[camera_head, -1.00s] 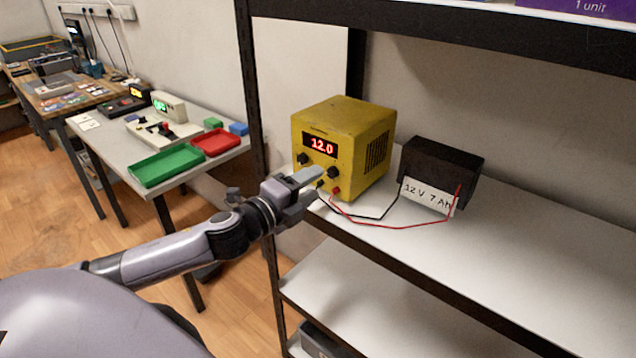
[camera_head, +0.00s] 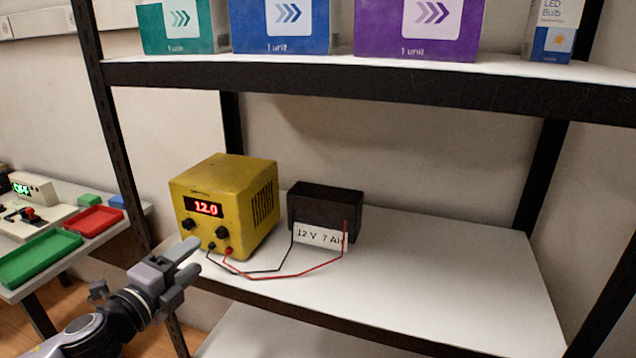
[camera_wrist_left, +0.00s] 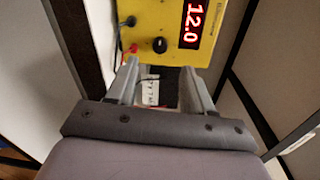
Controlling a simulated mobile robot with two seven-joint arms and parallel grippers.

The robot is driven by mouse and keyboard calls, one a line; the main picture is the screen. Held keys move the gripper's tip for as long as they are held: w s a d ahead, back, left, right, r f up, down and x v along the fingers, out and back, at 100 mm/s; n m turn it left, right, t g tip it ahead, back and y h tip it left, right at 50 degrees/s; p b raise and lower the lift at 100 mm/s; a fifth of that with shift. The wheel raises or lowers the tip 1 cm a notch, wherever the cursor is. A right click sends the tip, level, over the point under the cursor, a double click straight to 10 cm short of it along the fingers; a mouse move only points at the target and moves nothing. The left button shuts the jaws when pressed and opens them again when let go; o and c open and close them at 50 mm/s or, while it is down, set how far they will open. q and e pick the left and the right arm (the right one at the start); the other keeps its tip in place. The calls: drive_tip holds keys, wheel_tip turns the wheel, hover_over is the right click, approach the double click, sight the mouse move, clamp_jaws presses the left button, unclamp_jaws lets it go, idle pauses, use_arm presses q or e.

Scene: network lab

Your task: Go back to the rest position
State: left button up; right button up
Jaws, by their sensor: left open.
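My left gripper (camera_head: 182,268) is open and empty in front of the shelf, at the lower left of the head view. In the left wrist view its two fingers (camera_wrist_left: 164,88) stand apart with nothing held between them. The yellow power supply (camera_head: 224,207) stands on the middle shelf just beyond the fingertips and shows 12.0. It also shows in the left wrist view (camera_wrist_left: 160,22). A black battery (camera_head: 326,207) labelled 12 V stands to its right. A red and a black lead run between the two. My right gripper is not in view.
The shelf rack's left post (camera_head: 118,130) rises beside my left arm. Teal (camera_head: 180,27), blue (camera_head: 283,27) and purple (camera_head: 418,30) boxes and an LED bulb box (camera_head: 552,32) stand on the upper shelf. A table with a green tray (camera_head: 38,258) and a red tray (camera_head: 94,220) is at left.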

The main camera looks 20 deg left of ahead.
use_arm(q)
drive_tip(key=s+d+f+n+g, duration=0.2)
drive_tip(key=s+d+f+n, duration=0.3)
drive_tip(key=f, duration=0.4)
drive_tip(key=s+d+f+n+g, duration=0.2)
drive_tip(key=s+d+f+n, duration=0.3)
drive_tip(key=s+f+n, duration=0.2)
drive_tip(key=s+d+f+n+g, duration=0.2)
drive_tip(key=s+d+f+n, duration=0.3)
drive_tip(key=f, duration=0.6)
drive_tip(key=shift+s+n+g+h, duration=0.4)
drive_tip(key=shift+s+n, duration=0.3)
drive_tip(key=shift+s, duration=0.2)
